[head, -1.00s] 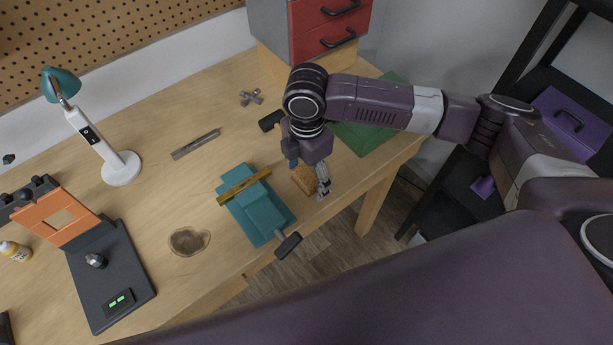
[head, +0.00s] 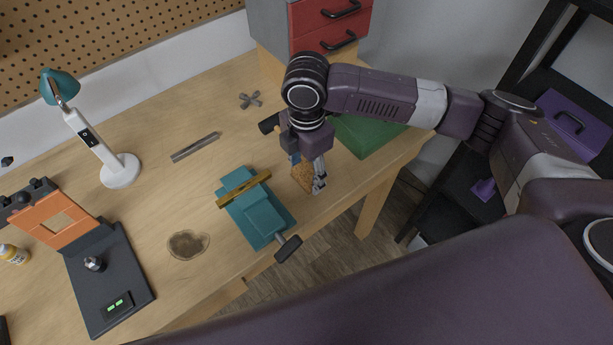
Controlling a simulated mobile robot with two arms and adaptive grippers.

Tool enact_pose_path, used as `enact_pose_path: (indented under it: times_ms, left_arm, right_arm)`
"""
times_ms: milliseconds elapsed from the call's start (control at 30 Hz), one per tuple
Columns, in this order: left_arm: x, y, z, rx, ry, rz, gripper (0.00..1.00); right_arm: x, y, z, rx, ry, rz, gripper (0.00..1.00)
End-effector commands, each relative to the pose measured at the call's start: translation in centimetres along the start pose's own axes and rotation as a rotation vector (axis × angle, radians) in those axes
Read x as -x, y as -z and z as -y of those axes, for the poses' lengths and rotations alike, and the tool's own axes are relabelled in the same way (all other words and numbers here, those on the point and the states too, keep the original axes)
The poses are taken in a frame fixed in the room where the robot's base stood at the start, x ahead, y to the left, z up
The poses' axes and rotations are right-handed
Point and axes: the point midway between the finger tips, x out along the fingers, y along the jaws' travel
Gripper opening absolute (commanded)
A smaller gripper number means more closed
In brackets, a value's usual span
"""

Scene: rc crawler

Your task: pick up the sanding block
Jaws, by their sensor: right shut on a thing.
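The sanding block (head: 301,179) is a small tan-brown block near the front edge of the wooden workbench, right of the teal vise. My right gripper (head: 307,173) reaches down over it from above and is shut on it, with one finger at its right side. The gripper hides part of the block, and I cannot tell whether the block is clear of the bench top. My left gripper is not in view.
The teal vise (head: 262,215) with a brass-coloured bar stands just left of the block. A green box (head: 366,136) lies behind and right of the gripper. A red drawer unit (head: 325,38) stands at the back.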

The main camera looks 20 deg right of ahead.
Motion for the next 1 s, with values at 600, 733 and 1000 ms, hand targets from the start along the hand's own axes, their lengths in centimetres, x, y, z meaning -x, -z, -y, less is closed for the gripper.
enact_pose_path:
  times_ms: [600,733,1000]
  left_arm:
    - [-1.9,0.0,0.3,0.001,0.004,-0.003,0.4]
    - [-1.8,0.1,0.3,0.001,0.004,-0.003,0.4]
    - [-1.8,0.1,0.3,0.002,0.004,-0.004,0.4]
  right_arm:
    - [15.8,0.0,-0.1,-0.001,-0.004,0.002,0.25]
    - [17.0,0.0,-0.1,-0.002,-0.003,0.001,0.25]
    - [17.6,0.0,0.0,-0.002,0.0,0.0,0.25]
